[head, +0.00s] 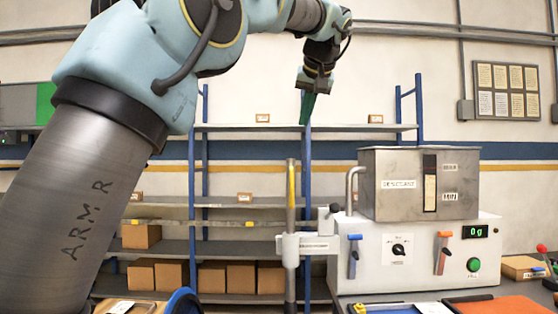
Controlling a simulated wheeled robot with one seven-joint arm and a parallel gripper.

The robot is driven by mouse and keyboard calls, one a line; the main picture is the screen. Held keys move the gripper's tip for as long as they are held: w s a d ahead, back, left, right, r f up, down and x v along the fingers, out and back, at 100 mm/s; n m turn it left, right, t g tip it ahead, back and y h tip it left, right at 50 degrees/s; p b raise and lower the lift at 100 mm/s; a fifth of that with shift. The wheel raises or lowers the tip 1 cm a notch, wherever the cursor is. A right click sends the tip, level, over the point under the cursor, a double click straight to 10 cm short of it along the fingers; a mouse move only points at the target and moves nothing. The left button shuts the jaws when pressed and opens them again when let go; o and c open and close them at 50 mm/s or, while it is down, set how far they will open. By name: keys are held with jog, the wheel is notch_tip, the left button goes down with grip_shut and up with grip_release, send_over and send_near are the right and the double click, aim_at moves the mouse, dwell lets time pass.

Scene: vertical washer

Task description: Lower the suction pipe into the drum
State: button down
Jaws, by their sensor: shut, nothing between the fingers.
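A grey upright pipe (291,190) with a yellow stripe, which looks like the suction pipe, stands left of a white machine (400,255). A light bracket (310,245) joined to the machine's left side surrounds or clasps it; I cannot tell which. The pipe's lower end runs out of the bottom of the picture. No drum can be made out for certain; a blue curved rim (184,301) shows at the bottom edge. My gripper (307,110) is high above the pipe, its green fingers pointing down, shut and empty. It is apart from the pipe.
A steel tank (418,183) sits on the machine, with a blue lever (354,256), an orange lever (442,252), a green button (473,265) and a display reading "0 g" (475,232). Shelving (245,206) with brown boxes (227,277) stands behind. Trays fill the bottom right.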

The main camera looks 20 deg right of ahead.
jog(key=shift+w, duration=0.1)
jog(key=s+a+f+p+x, duration=0.1)
jog(key=f+p+x, duration=0.1)
jog(key=x, duration=1)
jog(key=shift+f, duration=0.3)
jog(key=shift+s+f, duration=0.1)
jog(key=shift+s, duration=0.05)
jog(key=b, duration=2.9)
send_near(294, 284)
jog(key=f, duration=0.1)
jog(key=w+f, duration=0.1)
jog(key=a+f, duration=0.1)
jog(key=shift+w+f, duration=0.25)
jog(key=shift+f, duration=0.1)
